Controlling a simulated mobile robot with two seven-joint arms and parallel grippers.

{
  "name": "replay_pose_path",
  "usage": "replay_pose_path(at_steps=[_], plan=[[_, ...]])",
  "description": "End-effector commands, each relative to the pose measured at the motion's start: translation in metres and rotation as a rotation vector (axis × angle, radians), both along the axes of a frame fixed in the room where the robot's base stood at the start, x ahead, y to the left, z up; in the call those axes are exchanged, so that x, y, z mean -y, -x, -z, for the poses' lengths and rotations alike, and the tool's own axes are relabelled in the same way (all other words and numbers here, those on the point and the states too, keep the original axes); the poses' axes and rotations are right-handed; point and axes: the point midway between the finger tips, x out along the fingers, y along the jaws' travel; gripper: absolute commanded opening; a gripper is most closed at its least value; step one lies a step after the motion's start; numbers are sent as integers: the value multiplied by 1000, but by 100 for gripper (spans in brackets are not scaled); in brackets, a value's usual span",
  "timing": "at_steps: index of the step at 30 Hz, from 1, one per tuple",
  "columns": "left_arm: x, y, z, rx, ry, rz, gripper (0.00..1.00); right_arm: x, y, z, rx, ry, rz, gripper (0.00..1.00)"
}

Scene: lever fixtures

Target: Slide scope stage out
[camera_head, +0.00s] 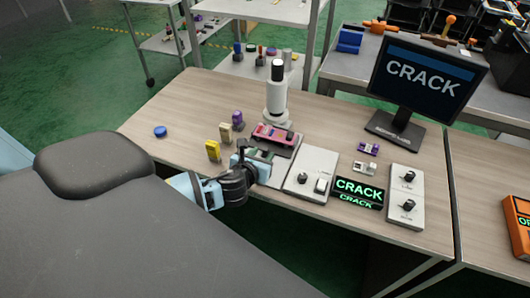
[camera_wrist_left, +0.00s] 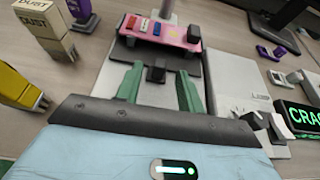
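The microscope (camera_head: 277,98) stands at the middle of the table. Its dark stage plate (camera_wrist_left: 190,60) carries a pink board (camera_wrist_left: 160,32) with small coloured parts; the pink board also shows in the head view (camera_head: 272,133). A small black knob (camera_wrist_left: 156,74) sticks out at the stage's near edge. My left gripper (camera_wrist_left: 160,69) is open, with one green finger on each side of the knob and gaps visible on both sides. In the head view my left gripper (camera_head: 262,157) is low at the near side of the stage, partly hiding it. My right gripper is not in view.
Yellow (camera_head: 213,150), beige (camera_head: 225,133) and purple (camera_head: 237,119) blocks stand left of the stage. A panel with knob and switch (camera_head: 311,168) sits close on its right. A CRACK sign (camera_head: 358,191), control box (camera_head: 405,190) and monitor (camera_head: 425,80) are farther right.

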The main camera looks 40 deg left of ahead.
Motion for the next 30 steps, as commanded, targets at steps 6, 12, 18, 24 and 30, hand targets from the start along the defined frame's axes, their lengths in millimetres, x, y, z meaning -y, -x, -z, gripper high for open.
replay_pose_path(at_steps=[6, 12, 18, 24, 30], plan=[[-5, -19, 9, -1, 0, 0, 38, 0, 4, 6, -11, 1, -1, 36], [-6, -23, 10, 0, 0, 0, 38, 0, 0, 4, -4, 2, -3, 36], [-6, -23, 9, 0, 0, 0, 33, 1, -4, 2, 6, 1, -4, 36], [-5, -23, 10, 0, 1, 0, 7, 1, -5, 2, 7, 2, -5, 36], [-5, -23, 10, 0, 1, 1, 0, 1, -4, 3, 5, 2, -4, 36]])
